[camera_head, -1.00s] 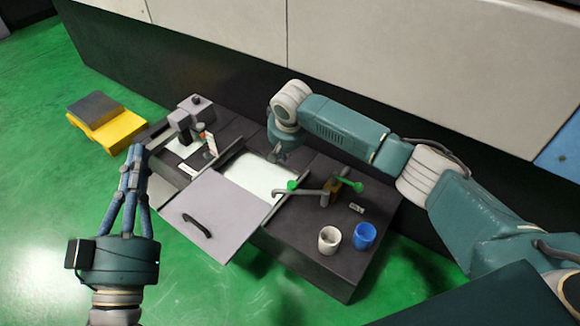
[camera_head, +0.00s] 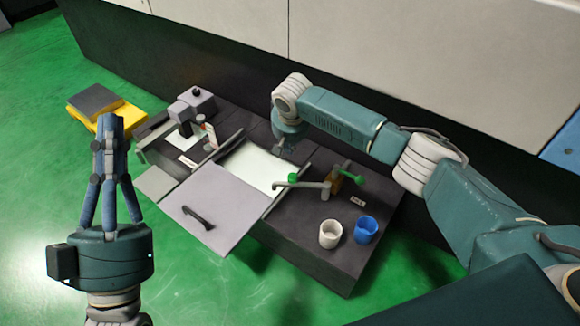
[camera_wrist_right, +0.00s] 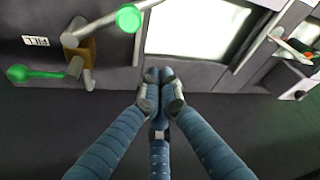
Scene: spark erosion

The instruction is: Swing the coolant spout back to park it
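The coolant spout (camera_head: 301,185) is a grey pipe with a green ball knob. It runs from a brown block (camera_head: 334,186) and reaches left over the right edge of the pale basin. In the right wrist view the spout (camera_wrist_right: 103,22) is at the upper left, beside the brown block (camera_wrist_right: 78,50). My right gripper (camera_wrist_right: 160,76) is shut and empty, with fingertips together, apart from the spout. In the head view it is behind the spout near the basin's back edge, mostly hidden by its own arm. My left gripper (camera_head: 110,122) is shut and empty, left of the machine.
A green-handled lever (camera_head: 351,177) sits on the block's other side. A white cup (camera_head: 330,234) and a blue cup (camera_head: 366,230) stand in front. A grey panel with a black handle (camera_head: 198,217) lies before the basin. A grey machine head (camera_head: 192,105) stands left.

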